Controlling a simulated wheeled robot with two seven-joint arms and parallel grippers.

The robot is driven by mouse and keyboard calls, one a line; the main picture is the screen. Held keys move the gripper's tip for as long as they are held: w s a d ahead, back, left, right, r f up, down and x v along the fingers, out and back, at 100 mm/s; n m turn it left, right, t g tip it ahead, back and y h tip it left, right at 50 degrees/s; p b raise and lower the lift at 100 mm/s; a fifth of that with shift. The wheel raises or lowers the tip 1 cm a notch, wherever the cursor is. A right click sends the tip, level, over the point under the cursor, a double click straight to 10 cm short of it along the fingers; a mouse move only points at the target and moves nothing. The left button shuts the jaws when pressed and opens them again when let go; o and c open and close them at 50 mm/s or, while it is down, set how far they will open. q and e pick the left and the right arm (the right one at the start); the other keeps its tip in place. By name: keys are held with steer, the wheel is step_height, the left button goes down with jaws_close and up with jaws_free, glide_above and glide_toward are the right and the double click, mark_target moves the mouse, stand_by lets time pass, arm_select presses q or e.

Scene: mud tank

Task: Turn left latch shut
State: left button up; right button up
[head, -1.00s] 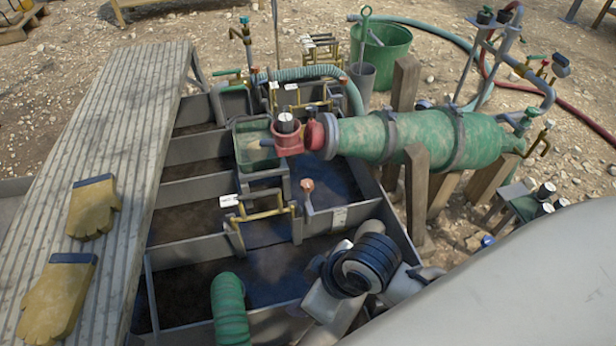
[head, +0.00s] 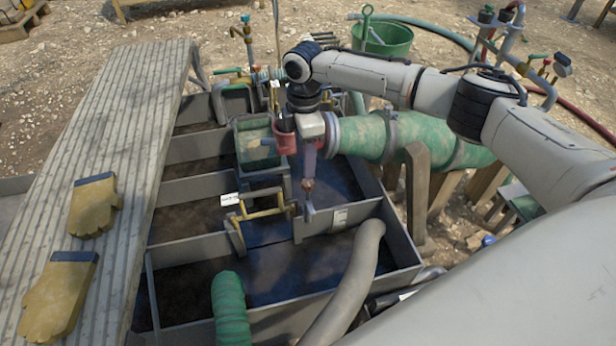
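A small latch-like lever (head: 309,211) with a copper-coloured knob at its top stands on a divider of the mud tank (head: 205,247). I cannot tell for certain that it is the left latch. My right gripper (head: 308,178) points down over it, with its tips at or just above the knob. The fingers are small and overlap the knob, so contact and opening are unclear. A yellow-barred gate (head: 262,214) with a white tag (head: 230,199) sits left of the lever. My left gripper is not in view.
A green hose (head: 230,308) and a grey hose (head: 350,280) enter the front compartment. Yellow gloves (head: 93,205) lie on the plank (head: 120,130). A green bucket (head: 388,39) stands behind.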

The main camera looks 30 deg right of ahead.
mark_target(308, 183)
steer(key=f, duration=0.2)
steer(key=f+b, duration=0.1)
steer(key=f, duration=0.2)
steer(key=d+f+b, duration=0.1)
steer(key=f, duration=0.2)
steer(key=shift+w+d, duration=0.1)
steer(key=shift+w, duration=0.3)
steer(key=shift+f+b, duration=0.35)
steer(key=shift+f, duration=0.25)
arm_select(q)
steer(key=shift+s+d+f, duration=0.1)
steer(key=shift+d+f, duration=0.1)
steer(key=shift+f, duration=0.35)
arm_select(e)
steer(key=c, duration=1.1)
steer(key=shift+o, duration=0.2)
